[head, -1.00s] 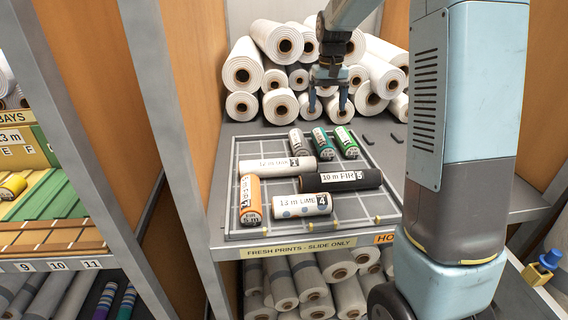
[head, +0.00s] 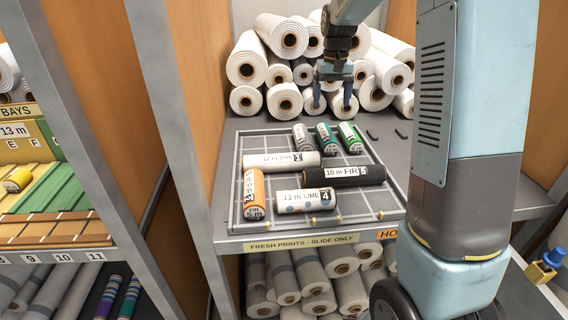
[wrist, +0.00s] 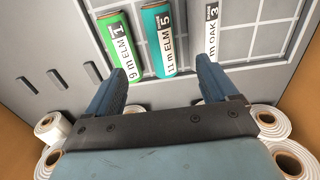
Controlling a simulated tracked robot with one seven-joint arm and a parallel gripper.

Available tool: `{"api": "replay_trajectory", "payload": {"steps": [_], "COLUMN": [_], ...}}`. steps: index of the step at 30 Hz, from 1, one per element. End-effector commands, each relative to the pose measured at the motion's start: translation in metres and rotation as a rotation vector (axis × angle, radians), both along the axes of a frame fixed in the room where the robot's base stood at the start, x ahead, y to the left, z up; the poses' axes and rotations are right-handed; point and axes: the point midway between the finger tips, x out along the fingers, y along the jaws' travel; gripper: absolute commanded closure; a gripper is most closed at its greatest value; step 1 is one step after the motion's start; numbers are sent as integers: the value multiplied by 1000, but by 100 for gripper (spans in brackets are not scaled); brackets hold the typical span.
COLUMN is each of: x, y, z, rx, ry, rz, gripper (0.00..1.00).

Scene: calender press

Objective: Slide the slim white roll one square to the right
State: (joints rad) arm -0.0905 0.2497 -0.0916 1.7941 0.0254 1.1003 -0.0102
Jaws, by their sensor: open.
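A slim white roll (head: 281,161), its label seeming to read 12 m OAK, lies sideways at the left of the gridded tray (head: 237,185). A shorter whitish roll (head: 302,137) lies lengthwise at the tray's back; it shows at the right in the wrist view (wrist: 214,48), labelled OAK 3. I cannot tell for sure which is meant. Below and right of the sideways roll is the black FIR 5 roll (head: 330,177). My gripper (head: 332,104) is open and empty, above the shelf behind the tray. In the wrist view its fingers (wrist: 158,88) point toward the back rolls.
The tray also holds a teal roll (head: 326,139), a green roll (head: 350,137), an orange roll (head: 254,194) and a dotted LIME 4 roll (head: 305,201). Bare squares show at the tray's front right. Stacked white rolls (head: 284,100) crowd the back; an upright (head: 180,120) stands at left.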

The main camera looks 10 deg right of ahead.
Motion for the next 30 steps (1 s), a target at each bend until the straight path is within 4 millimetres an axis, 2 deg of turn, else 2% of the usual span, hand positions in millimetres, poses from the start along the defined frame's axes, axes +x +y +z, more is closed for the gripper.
{"api": "replay_trajectory", "payload": {"steps": [4, 8, 21, 25, 30], "x": [-2, -11, -77, -93, -104], "y": [3, 20, 109, 126, 137], "z": [0, 1, 3, 3, 2], "rx": [0, 2, 4, 3, 2], "ry": [0, -1, -2, -2, -1], "rz": [27, 180, 1169, 1393, 1547], "gripper": [15, 15, 15, 15, 15]}}
